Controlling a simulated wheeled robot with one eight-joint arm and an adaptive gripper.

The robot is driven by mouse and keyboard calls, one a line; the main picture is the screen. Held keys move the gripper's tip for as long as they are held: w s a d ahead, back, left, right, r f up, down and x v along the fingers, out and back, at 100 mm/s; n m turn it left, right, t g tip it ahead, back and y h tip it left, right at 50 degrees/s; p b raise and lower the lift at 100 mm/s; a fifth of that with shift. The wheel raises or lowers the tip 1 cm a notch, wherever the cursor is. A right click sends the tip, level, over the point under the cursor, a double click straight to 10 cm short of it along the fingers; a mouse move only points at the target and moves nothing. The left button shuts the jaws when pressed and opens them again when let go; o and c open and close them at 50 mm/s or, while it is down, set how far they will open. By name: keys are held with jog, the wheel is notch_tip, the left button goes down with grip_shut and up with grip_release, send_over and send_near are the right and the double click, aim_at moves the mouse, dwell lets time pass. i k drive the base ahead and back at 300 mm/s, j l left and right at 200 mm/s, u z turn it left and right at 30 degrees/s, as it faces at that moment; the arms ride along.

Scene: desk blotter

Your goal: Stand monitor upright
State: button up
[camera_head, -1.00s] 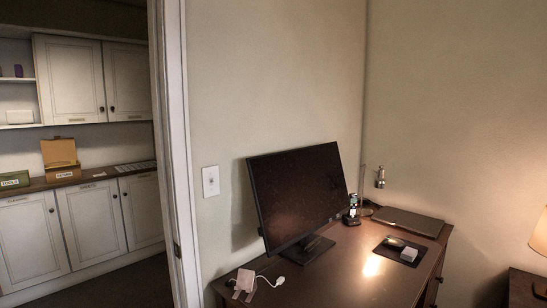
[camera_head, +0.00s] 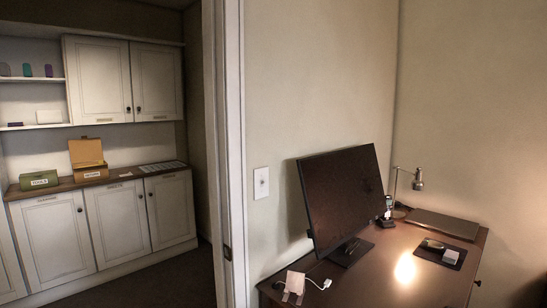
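The black monitor (camera_head: 345,197) stands on its dark base (camera_head: 351,251) on the wooden desk (camera_head: 365,285), at the back left, close to the wall. Its screen looks tilted in the picture, with the right top corner higher than the left. I cannot tell how much of that is real lean. My gripper is not in view.
A pinkish stand with a white cable (camera_head: 293,287) sits at the desk's left edge. A lamp (camera_head: 417,182), closed laptop (camera_head: 442,224) and dark mat (camera_head: 433,257) with small items are to the right. The desk's front middle is clear. A door frame (camera_head: 231,150) stands left.

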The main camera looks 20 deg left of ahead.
aim_at(343, 190)
jog(key=j+u, duration=0.25)
jog(key=j, duration=0.15)
jog(key=i+j+u, duration=0.25)
jog(key=j, duration=0.15)
jog(key=i, duration=0.35)
jog(key=i+j+z, duration=0.25)
jog(key=k+j, duration=0.05)
jog(key=k, duration=0.05)
